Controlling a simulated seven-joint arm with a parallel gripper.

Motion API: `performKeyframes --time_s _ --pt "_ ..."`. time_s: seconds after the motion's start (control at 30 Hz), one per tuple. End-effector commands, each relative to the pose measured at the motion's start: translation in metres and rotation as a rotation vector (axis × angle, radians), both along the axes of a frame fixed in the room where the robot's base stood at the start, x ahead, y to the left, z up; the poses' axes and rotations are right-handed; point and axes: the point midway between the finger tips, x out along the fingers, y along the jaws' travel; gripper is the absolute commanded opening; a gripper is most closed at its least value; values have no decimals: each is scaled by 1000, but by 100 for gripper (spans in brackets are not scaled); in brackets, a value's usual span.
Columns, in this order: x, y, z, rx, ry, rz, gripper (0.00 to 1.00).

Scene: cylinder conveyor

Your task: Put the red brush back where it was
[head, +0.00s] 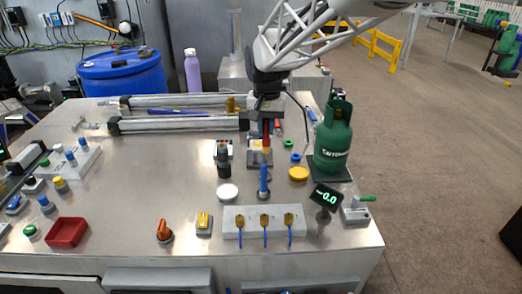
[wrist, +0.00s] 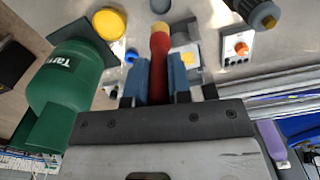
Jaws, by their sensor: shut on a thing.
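In the head view the brush (head: 266,132) hangs roughly upright below my gripper (head: 266,112). A small grey plate with a yellow part (head: 259,160) lies below and just behind it, and shows in the wrist view (wrist: 187,52). I cannot tell whether the brush tip touches the plate.
A green gas cylinder (head: 333,140) stands to the right. A blue upright piece (head: 263,180) and a yellow disc (head: 299,174) are in front. A black-topped device (head: 223,155) stands to the left. Metal cylinders (head: 180,123) lie behind.

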Motion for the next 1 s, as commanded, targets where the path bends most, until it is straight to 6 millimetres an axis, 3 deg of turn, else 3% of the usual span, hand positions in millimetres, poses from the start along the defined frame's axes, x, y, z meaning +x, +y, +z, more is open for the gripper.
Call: performKeyframes --time_s 0.27,0.63,1.0 --pt "0 0 -11 -1 2 1 0" --pt "0 0 -57 0 1 1 0" --pt "0 0 -62 0 0 1 0"
